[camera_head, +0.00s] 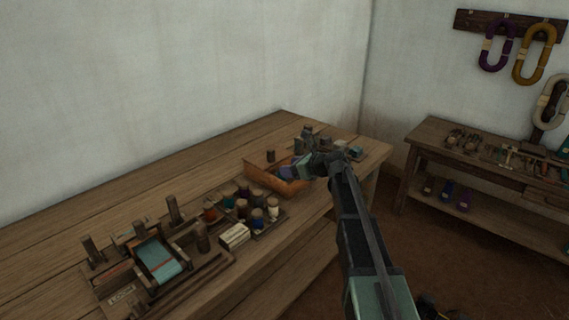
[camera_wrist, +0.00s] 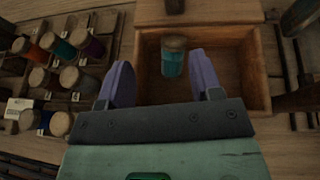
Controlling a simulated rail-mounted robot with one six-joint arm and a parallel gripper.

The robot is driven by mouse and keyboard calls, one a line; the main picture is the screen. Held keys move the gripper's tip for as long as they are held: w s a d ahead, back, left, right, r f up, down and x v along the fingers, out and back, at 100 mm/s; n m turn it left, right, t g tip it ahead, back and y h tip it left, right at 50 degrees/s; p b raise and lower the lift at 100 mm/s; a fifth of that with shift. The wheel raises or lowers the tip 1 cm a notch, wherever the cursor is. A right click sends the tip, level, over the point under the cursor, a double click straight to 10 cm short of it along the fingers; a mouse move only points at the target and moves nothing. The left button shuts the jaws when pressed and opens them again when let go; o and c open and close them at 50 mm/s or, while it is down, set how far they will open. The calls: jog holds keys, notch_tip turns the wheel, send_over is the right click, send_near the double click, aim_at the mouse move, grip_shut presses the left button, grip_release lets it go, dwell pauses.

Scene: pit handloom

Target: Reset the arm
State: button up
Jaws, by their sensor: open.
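My gripper (camera_head: 289,171) is over the wooden box on the bench in the head view, with my arm reaching in from the lower right. In the wrist view my gripper (camera_wrist: 159,60) is open, its two purple fingers spread wide. A teal spool with a brown wooden end (camera_wrist: 173,62) is inside the box (camera_wrist: 262,70), showing between the fingers. No finger appears to touch it. The box (camera_head: 262,178) is partly hidden behind my gripper in the head view.
A rack of several coloured spools (camera_head: 243,208) stands left of the box, with a small loom (camera_head: 160,258) farther left. Dark upright objects (camera_head: 307,137) stand behind my gripper. A second bench (camera_head: 435,140) is at right. The bench's back left is clear.

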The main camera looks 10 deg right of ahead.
jog(key=r+p+v, duration=0.1)
jog(key=p+v, duration=0.2)
jog(key=v, duration=0.5)
jog(key=s+a+f+n+g+h+p, duration=0.1)
jog(key=s+f+n+g+h, duration=0.15)
jog(key=s+n, duration=0.6)
jog(key=s+a+f+n+g+h+p, duration=0.1)
jog(key=s+f+n+g+h, duration=0.2)
jog(key=s+n, duration=0.5)
jog(key=s+a+r+n+g+h+p, duration=0.1)
jog(key=s+a+n+g+h+p, duration=0.1)
jog(key=s+n, duration=0.3)
jog(key=s+a+r+n+g+h+p, duration=0.1)
jog(key=s+a+n+g+h+p, duration=0.1)
jog(key=s+n, duration=0.3)
jog(key=s+a+p, duration=0.1)
jog(key=s, duration=0.2)
jog(key=shift+s, duration=0.25)
jog(key=shift+n, duration=0.25)
